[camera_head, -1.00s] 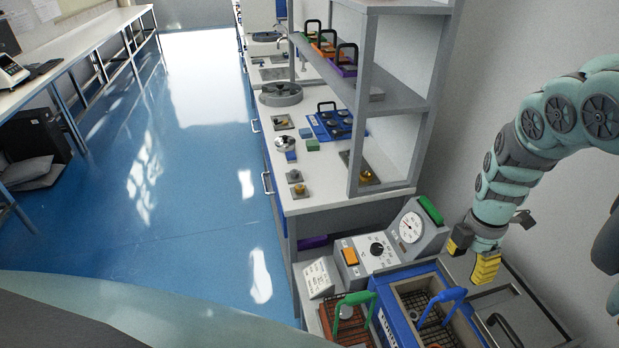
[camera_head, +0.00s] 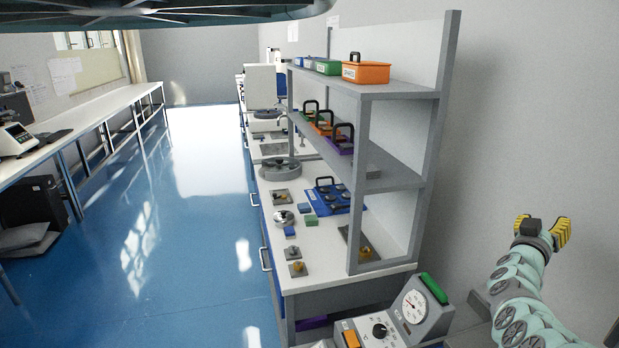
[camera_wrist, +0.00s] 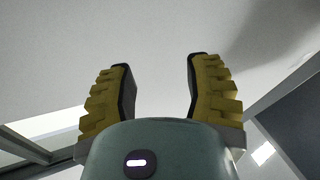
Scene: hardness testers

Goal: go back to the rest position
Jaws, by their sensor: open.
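My gripper (camera_head: 541,228) is raised at the right in the head view, with its yellow fingers pointing up beside the bare wall. In the wrist view my gripper (camera_wrist: 160,90) has its two yellow fingers well apart and nothing between them. My arm is bent upward at the lower right, clear of the bench and the shelf.
A shelf unit (camera_head: 450,130) with an orange box (camera_head: 366,71) and several baskets stands left of my gripper. Below it is a white bench with small parts and a blue tray (camera_head: 335,196). A tester with a dial (camera_head: 414,307) stands at the bottom. Blue floor (camera_head: 190,240) is open at left.

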